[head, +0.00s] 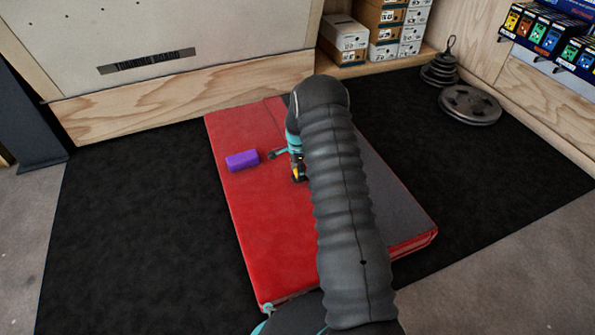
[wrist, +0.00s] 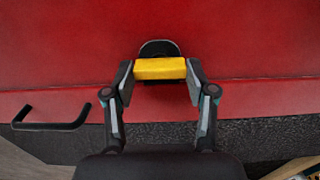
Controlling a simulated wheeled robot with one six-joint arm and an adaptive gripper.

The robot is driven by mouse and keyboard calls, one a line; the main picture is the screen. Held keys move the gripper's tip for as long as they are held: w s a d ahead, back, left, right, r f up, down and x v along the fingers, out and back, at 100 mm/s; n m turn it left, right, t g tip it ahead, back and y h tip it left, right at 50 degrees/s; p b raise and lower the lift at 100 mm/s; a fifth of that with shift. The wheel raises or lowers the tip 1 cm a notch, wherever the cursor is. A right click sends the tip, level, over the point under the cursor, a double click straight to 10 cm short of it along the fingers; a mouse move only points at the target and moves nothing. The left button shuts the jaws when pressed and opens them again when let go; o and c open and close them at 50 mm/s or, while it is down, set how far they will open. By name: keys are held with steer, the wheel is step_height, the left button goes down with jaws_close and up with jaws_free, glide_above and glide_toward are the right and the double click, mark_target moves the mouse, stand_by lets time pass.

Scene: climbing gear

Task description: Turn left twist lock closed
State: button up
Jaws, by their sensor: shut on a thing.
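A yellow bar-shaped piece (wrist: 160,69), which looks like the grip of a twist lock, shows in the wrist view in front of a dark rounded base (wrist: 160,48) on a red pad (wrist: 60,45). My gripper (wrist: 161,72) is shut on the yellow piece, with one finger at each end. The bar lies crosswise in the wrist view. In the head view the red pad (head: 250,215) lies on the floor, and a bit of yellow (head: 296,170) shows at its middle, beside my arm. My arm hides much around it. I cannot make out a second twist lock.
A purple block (head: 242,161) lies on the pad, left of my gripper. A black handle (wrist: 50,125) shows at the left in the wrist view. Weight plates (head: 470,105) and boxes (head: 385,30) stand at the back right. The black mat (head: 130,220) is clear at the left.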

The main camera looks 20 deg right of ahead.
steer(key=o, duration=1.2)
steer(key=shift+c, duration=0.2)
step_height(320, 180, up, 12)
steer(key=shift+n, duration=0.3)
